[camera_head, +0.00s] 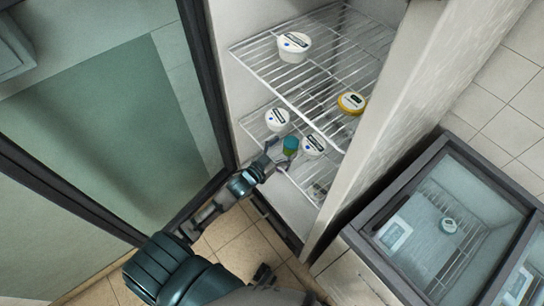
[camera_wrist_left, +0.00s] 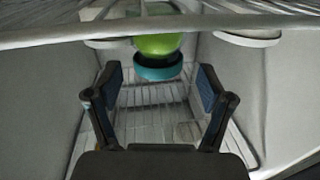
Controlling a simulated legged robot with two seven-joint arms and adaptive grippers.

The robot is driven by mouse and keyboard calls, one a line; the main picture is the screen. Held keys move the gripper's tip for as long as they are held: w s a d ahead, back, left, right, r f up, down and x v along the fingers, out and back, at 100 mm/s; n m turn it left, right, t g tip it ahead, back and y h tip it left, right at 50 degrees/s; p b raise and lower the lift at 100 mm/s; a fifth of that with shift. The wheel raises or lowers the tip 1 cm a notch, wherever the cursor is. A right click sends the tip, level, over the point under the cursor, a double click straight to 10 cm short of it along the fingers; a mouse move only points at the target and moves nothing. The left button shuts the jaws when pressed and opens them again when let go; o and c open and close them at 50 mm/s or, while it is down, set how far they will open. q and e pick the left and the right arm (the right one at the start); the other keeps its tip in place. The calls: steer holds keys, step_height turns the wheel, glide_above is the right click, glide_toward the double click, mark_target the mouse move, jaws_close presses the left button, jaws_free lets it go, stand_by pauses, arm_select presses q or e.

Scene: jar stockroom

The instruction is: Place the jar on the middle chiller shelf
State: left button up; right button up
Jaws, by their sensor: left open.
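The jar (camera_head: 290,143), green with a teal end, is inside the open chiller at the level of the middle wire shelf (camera_head: 298,168). It stands between two white tubs, near the front. My left gripper (camera_head: 281,153) is at the chiller opening, just in front of the jar. In the left wrist view its fingers (camera_wrist_left: 160,88) are spread wide with empty space between them. The jar (camera_wrist_left: 158,46) shows beyond and above the fingertips there, apart from them. A shelf bar crosses in front of its upper part. Its contact with the shelf is hidden. My right gripper is not visible.
White tubs (camera_head: 277,119) and (camera_head: 313,146) flank the jar closely. The upper shelf (camera_head: 325,75) holds a white tub (camera_head: 293,47) and a yellow one (camera_head: 351,102). The glass door (camera_head: 125,110) is at left. A glass-topped chest (camera_head: 440,225) stands right.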

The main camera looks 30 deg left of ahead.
arm_select(q)
steer(key=v, duration=0.9)
steer(key=s+d+f+n+g+y, duration=0.15)
steer(key=s+f+g, duration=0.3)
steer(key=f, duration=0.65)
steer(key=s+d+f+g+y, duration=0.15)
steer(key=s+f+g, duration=0.3)
steer(key=f, duration=0.65)
steer(key=s+d+f+g, duration=0.5)
steer(key=s+f, duration=0.5)
steer(key=s, duration=0.4)
steer(key=shift+d+f+m+g+y+p, duration=0.25)
steer(key=shift+f+m+g+y+p, duration=0.1)
steer(key=shift+g, duration=0.45)
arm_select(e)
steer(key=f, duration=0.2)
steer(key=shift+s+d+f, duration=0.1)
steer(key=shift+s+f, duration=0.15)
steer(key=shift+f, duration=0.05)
arm_select(q)
steer(key=shift+a, duration=0.1)
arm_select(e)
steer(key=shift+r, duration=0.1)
